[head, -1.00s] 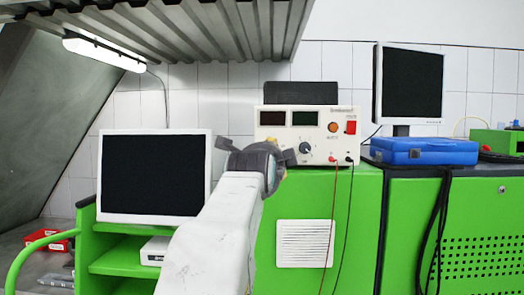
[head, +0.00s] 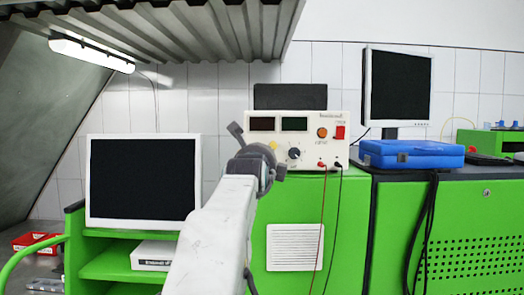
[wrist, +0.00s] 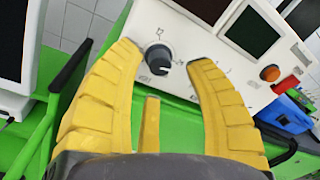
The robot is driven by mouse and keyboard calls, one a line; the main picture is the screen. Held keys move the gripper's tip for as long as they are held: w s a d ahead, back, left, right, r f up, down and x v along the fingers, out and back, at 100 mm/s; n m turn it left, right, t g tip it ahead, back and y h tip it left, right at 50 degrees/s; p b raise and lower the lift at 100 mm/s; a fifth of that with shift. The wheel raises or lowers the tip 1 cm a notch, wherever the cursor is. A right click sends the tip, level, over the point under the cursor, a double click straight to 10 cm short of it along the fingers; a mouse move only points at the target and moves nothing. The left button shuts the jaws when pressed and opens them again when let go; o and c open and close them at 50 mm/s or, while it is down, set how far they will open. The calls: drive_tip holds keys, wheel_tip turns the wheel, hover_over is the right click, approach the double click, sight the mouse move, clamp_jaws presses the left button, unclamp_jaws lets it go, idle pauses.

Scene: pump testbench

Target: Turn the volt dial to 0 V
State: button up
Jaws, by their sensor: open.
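The volt dial (head: 294,153) is a dark round knob on the front of the cream power supply (head: 336,122). My gripper (head: 268,148) is open and empty, just left of the dial in the head view. In the wrist view my gripper (wrist: 164,56) has its fingers spread on either side of the dial, with no clear contact. The dial's exact setting is too small to read.
An orange button (wrist: 270,73) and a red switch (head: 340,132) sit right of the dial. Red and black leads hang from the panel's lower right. A monitor (head: 143,180) stands left of my arm. A blue case (head: 411,154) lies to the right on the bench.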

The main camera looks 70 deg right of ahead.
drive_tip(key=shift+p+x, duration=0.35)
drive_tip(key=shift+x, duration=0.8)
drive_tip(key=shift+a, duration=0.1)
clamp_jaws()
